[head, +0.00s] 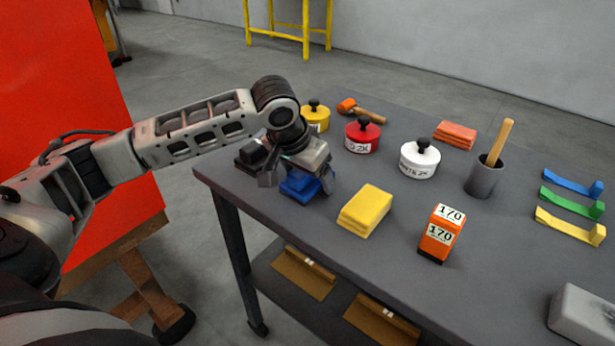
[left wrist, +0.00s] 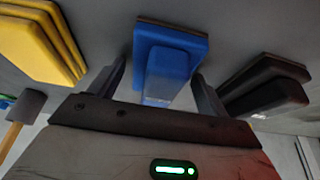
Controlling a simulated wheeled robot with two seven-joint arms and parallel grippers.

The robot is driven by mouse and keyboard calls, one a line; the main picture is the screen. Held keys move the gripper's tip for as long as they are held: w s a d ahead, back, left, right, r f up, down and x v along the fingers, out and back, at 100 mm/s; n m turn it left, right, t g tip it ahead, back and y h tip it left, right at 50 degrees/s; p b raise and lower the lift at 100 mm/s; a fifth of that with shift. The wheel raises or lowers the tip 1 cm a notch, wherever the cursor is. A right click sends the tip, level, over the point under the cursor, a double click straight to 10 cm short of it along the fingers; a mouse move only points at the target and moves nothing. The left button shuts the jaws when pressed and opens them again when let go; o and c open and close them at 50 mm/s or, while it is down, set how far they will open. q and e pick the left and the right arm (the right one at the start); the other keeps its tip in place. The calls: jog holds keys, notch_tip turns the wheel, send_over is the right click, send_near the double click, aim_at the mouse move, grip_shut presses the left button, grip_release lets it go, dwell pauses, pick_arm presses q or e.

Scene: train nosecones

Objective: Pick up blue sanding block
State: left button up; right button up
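The blue sanding block (head: 300,186) lies on the grey table near its left edge, partly hidden by my left gripper in the head view. My left gripper (head: 298,180) is right over it. In the left wrist view the blue sanding block (left wrist: 172,60) shows its raised handle between the two fingers of my left gripper (left wrist: 160,88). The fingers are apart, with a visible gap on each side of the handle. My right gripper is not in view.
A black block (head: 252,153) sits close beside the blue one; yellow pads (head: 365,210) lie on the other side. An orange box (head: 441,236), red canister (head: 362,135), white canister (head: 420,159) and grey cup (head: 484,177) stand further right.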

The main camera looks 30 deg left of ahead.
pick_arm(q)
jog(key=c, duration=0.8)
jog(key=shift+c, duration=0.2)
jog(key=shift+r, duration=0.45)
notch_tip(320, 180, up, 2)
jog(key=shift+w+r, duration=0.1)
jog(key=shift+r, duration=0.1)
jog(key=s+d+r+p, duration=0.1)
jog(key=s+d+r, duration=0.7)
jog(key=d, duration=0.3)
jog(key=shift+s+d+r+p, duration=0.2)
jog(key=shift+r+p, duration=0.15)
jog(key=shift+r, duration=0.55)
